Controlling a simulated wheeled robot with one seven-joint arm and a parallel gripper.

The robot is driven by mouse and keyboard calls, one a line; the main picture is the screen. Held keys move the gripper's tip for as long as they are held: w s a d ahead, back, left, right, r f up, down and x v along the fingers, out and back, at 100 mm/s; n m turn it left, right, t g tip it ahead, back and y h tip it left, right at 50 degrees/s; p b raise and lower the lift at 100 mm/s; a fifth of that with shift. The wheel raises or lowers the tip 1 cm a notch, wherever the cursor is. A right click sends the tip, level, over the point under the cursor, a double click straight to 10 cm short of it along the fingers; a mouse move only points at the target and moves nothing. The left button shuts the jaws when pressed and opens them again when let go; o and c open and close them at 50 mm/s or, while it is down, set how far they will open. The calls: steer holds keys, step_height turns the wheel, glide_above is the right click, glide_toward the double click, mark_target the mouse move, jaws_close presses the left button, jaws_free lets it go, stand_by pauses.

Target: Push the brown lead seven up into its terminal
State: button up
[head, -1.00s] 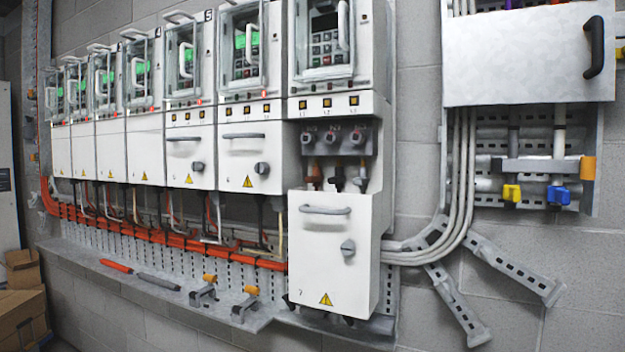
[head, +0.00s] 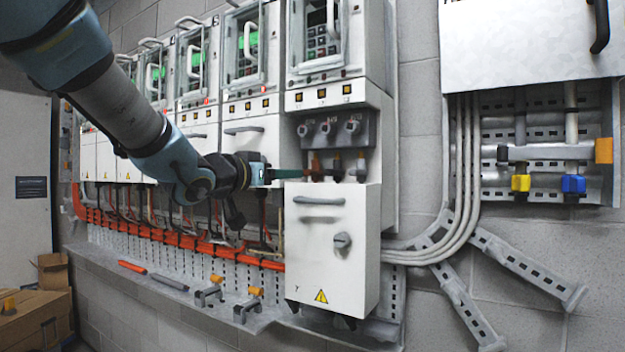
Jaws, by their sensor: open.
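The brown lead (head: 316,162) stands upright at the left of three leads in the opened terminal bay of drive seven (head: 328,98). Its terminal (head: 303,131) is the left one of three round terminals in the dark block above; I cannot tell whether a gap separates them. A black lead (head: 337,164) and a grey lead (head: 361,168) stand to its right. My gripper (head: 292,173) reaches in from the left, teal fingers pointing right, with tips just left of the brown lead. It is open; whether a finger touches the lead is unclear.
Drive seven's lowered white cover (head: 334,245) hangs just below the leads. An orange trunking (head: 190,240) and a grey shelf with clamps (head: 208,293) lie below my arm. Grey cables (head: 462,190) run down the wall at the right.

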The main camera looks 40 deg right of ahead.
mark_target(305, 174)
steer(key=p+x, duration=0.3)
steer(key=x, duration=0.7)
steer(key=shift+w+d, duration=0.15)
steer(key=shift+w, duration=0.05)
jaws_close()
stand_by(1.1)
